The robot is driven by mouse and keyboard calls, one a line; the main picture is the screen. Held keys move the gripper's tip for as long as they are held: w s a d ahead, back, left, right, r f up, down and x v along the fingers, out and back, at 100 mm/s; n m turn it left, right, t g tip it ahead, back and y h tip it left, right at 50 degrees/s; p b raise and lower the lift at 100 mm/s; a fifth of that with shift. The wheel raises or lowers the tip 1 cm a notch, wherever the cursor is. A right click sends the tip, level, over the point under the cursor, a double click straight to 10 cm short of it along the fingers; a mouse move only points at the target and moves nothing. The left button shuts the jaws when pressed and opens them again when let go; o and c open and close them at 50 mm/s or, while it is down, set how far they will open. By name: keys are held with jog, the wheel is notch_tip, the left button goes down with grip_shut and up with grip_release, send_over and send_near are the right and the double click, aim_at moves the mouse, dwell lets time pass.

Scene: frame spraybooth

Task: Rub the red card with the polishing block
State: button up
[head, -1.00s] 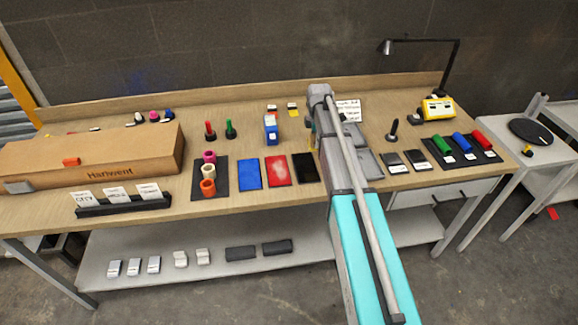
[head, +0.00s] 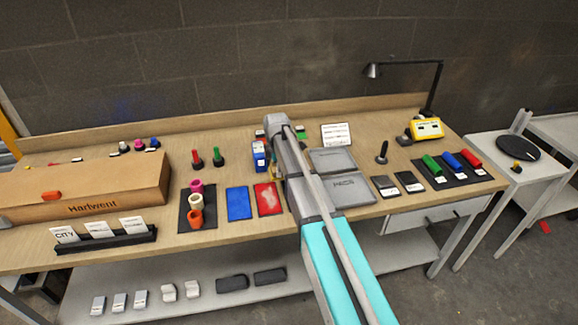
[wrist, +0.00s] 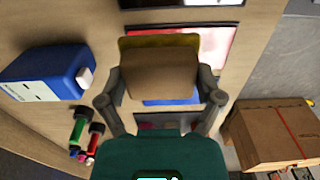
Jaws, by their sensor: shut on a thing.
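My gripper (wrist: 160,80) is shut on a brown block with a yellow-green edge, the polishing block (wrist: 160,72). In the wrist view the block covers much of the red card (wrist: 218,45), which has a pale smear. I cannot tell whether the block touches it. In the head view the red card (head: 268,199) lies flat on the bench with whitish patches, right of the blue card (head: 238,203). My arm hides most of the gripper and block there.
A blue box (head: 259,155) stands behind the red card; it is close on the left in the wrist view (wrist: 45,75). Red (head: 196,159) and green (head: 217,157) upright pieces stand behind the blue card. Grey trays (head: 350,190) lie to the right. A cardboard box (head: 90,187) fills the left.

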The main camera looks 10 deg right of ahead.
jog(key=shift+a, duration=0.5)
jog(key=shift+f, duration=0.1)
